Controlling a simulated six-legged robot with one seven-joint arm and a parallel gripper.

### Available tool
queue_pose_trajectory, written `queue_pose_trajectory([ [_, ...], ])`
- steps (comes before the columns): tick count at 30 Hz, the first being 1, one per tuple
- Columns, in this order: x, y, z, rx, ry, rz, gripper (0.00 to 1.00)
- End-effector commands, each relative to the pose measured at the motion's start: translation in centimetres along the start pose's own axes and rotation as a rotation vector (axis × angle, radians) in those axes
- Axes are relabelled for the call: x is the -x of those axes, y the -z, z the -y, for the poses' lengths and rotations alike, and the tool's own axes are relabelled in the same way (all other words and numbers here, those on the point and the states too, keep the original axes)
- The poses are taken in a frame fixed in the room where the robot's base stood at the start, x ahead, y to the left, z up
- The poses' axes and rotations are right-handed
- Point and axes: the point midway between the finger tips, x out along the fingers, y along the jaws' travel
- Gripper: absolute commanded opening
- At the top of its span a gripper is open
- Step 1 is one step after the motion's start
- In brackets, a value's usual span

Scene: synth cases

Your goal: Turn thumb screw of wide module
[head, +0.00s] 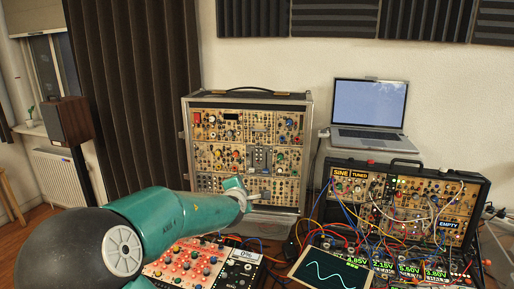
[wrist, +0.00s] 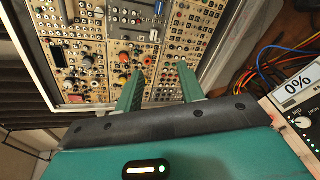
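A tall rack case (head: 248,152) full of cream synth modules stands at the back middle of the table in the head view. My gripper (head: 262,196) is in front of its lower right part. In the wrist view, my gripper (wrist: 158,80) has two green fingers set apart, with nothing seen between them. The fingers point at the module panels (wrist: 130,55), which have many knobs and jacks. I cannot tell which module is the wide one, and its thumb screw is too small to make out. I cannot tell whether the fingertips touch the panel.
A second case (head: 415,200) with patch cables stands at the right, below a laptop (head: 368,108). A red-knobbed box (head: 190,262) and a tablet with a wave (head: 330,270) lie in front. A display reading 0% (wrist: 296,84) is close to my gripper's right.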

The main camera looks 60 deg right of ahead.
Motion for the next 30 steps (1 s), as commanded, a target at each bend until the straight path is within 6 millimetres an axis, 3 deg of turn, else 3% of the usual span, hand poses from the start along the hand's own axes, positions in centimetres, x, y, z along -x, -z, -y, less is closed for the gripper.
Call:
queue_pose_trajectory([
  [3,-0.1,-3.7,-3.7,0.207,-0.117,0.111,0.39],
  [7,0.4,-5.4,-6.0,0.321,-0.180,0.171,0.39],
  [14,-0.6,-5.9,-6.6,0.342,-0.191,0.182,0.39],
  [30,-6.8,-6.8,-7.9,0.339,-0.189,0.180,0.39],
])
